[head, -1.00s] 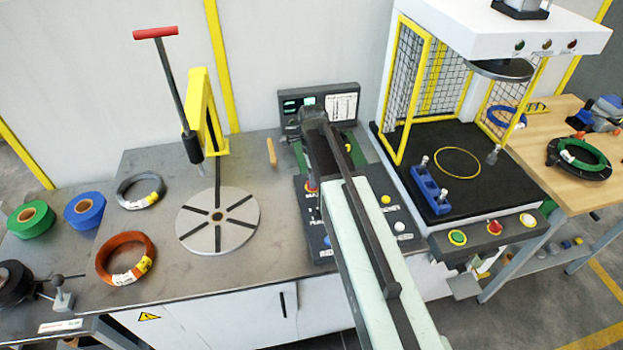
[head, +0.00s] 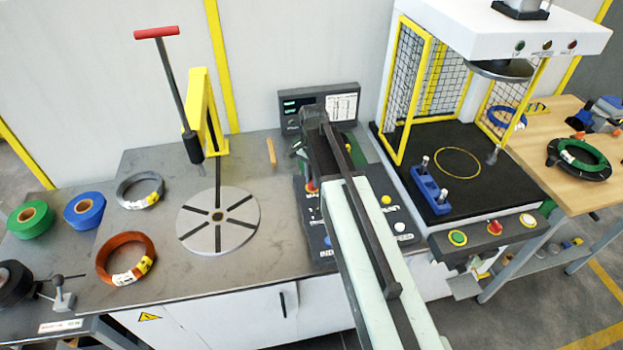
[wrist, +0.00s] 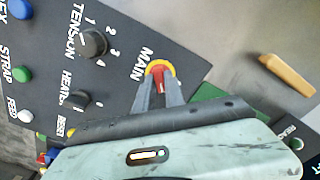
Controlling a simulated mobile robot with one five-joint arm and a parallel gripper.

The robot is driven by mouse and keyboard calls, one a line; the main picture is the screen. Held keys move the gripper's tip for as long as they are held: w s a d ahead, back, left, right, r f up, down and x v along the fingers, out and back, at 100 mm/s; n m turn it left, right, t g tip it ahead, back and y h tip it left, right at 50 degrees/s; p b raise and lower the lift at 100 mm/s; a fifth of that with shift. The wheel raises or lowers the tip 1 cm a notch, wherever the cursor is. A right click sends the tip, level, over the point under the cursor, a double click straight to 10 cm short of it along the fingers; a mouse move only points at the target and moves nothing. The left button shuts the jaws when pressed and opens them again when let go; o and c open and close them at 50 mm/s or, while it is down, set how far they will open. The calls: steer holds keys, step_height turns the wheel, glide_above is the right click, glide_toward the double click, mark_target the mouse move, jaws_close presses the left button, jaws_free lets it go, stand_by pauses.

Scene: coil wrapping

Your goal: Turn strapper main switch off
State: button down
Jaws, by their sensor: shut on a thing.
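The strapper's main switch is a red knob (wrist: 160,80) on a yellow ring, beside the word MAIN on the dark control panel (wrist: 118,50) in the wrist view. My gripper (wrist: 158,92) has one finger on each side of the red knob and is shut on it. The fingers hide part of the knob, and I cannot read its exact setting. In the head view a bit of the red and yellow switch (head: 310,187) shows at the left of my wrist, which hides the fingertips.
The tension dial (wrist: 93,42) and heater dial (wrist: 80,100) are on the same panel. A tan handle (wrist: 287,74) lies on the metal bench nearby. A dark display box (head: 320,105) stands behind my wrist. A round slotted plate (head: 218,222) is to the left.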

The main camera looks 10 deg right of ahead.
steer(key=n, duration=0.5)
steer(key=shift+n, duration=2.4)
steer(key=c, duration=1.4)
jaws_free()
steer(key=shift+c, duration=0.2)
step_height(320, 180, up, 8)
steer(key=p, duration=0.8)
steer(key=shift+f, duration=0.15)
